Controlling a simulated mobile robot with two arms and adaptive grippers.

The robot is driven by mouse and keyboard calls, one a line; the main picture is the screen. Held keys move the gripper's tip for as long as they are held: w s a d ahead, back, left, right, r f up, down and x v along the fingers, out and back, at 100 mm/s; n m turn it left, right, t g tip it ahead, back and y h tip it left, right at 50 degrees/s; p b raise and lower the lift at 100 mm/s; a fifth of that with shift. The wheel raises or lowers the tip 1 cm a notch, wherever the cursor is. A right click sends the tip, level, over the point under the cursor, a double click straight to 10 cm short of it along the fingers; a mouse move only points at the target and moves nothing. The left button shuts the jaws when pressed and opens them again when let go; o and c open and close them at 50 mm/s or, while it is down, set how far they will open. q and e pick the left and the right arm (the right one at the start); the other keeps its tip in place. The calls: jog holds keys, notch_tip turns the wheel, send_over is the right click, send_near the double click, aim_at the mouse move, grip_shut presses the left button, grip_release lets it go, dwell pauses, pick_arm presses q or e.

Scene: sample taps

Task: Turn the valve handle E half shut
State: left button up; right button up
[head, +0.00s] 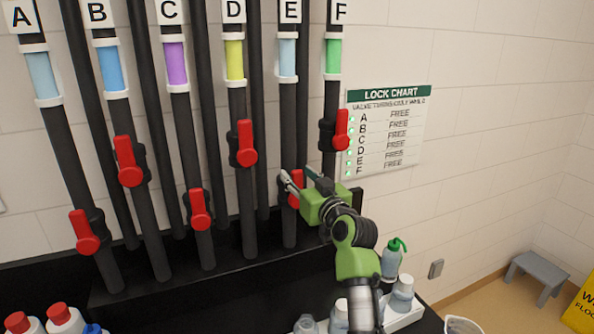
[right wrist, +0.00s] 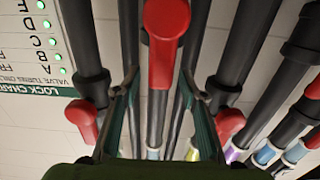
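Valve handle E (head: 297,190) is a red lever on the dark pipe under the label E (head: 291,11), partly hidden by my right gripper (head: 299,179). In the right wrist view the red handle E (right wrist: 166,45) lies along its pipe, between the two fingertips of my right gripper (right wrist: 160,82). The fingers are apart, with one on each side of the lever and a gap showing beside it. Whether either finger touches it, I cannot tell. My left gripper is not in view.
Red handle F (head: 341,130) is just right of and above my gripper; handle D (head: 247,143) is to the left. Several other pipes with red handles stand further left. A lock chart (head: 385,132) hangs on the wall. Bottles (head: 401,294) stand in a tray below.

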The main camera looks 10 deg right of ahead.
jog(key=shift+w+a, duration=0.15)
jog(key=shift+w, duration=0.4)
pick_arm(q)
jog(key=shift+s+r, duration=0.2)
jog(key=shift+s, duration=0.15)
pick_arm(e)
jog(key=shift+w, duration=0.1)
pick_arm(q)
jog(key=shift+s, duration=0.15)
pick_arm(e)
grip_shut()
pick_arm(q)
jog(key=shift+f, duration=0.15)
